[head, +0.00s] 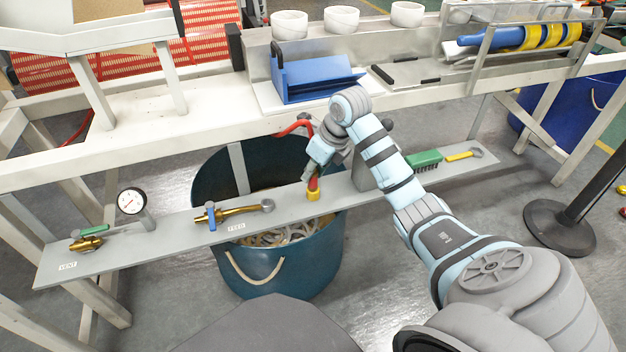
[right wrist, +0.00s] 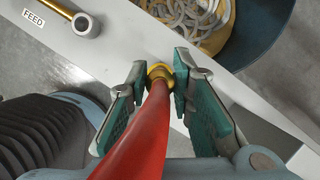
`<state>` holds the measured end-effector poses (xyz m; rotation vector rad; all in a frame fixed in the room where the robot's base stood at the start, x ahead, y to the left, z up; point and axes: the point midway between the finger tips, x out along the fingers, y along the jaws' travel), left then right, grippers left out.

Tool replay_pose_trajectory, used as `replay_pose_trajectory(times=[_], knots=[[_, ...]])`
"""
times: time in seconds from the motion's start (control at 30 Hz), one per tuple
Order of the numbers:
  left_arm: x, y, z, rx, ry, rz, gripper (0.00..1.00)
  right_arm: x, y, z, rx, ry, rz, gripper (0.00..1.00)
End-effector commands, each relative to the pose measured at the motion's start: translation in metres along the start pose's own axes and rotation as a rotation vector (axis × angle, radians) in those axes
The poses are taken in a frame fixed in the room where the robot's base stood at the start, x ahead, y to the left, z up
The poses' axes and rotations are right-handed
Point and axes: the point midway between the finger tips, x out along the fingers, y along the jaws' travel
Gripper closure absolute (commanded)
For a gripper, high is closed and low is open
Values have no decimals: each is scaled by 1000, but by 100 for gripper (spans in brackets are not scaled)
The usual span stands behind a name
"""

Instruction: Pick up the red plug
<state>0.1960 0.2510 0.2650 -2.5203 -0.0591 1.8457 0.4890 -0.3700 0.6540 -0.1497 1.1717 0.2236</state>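The red plug (right wrist: 151,130) stands in a yellow socket (head: 313,195) on the grey shelf plank; its red body also shows just above the socket in the head view (head: 313,183). My right gripper (right wrist: 159,78) is around it, with one green-padded finger on each side. In the right wrist view a small gap shows on the left of the plug's yellow end, and the right finger is very close to it; contact there is unclear. The fingers look open. My left gripper is out of view.
The grey plank (head: 170,235) carries a gauge (head: 131,201), brass valve fittings (head: 235,212) and a green brush (head: 424,160). A blue bin (head: 262,275) stands below. A white bench with a blue tray (head: 315,79) is behind.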

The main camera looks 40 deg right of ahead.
Motion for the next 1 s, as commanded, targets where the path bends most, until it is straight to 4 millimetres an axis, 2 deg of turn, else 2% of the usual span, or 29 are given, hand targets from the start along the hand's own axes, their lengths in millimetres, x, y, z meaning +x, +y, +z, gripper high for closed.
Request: replay_pose_trajectory(times=[0.07,0.37,0.43,0.57,0.67,0.77,0.9,0.97,1.0], knots=[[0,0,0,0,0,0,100,0,0,0,0,0,0,100],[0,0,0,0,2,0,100,-1,0,0,0,0,0,100],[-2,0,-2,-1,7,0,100,-3,0,1,0,0,-1,100],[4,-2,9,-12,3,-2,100,-15,0,7,0,-2,-1,100],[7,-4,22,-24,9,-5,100,-35,-1,15,1,-3,-2,100],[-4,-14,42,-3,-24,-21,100,-75,-1,32,-1,-5,-3,100],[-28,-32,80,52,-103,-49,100,-131,0,54,1,-2,-1,100],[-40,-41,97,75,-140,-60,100,-147,0,61,1,-2,-1,100],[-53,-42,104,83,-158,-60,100,-159,0,66,1,-1,0,100]])
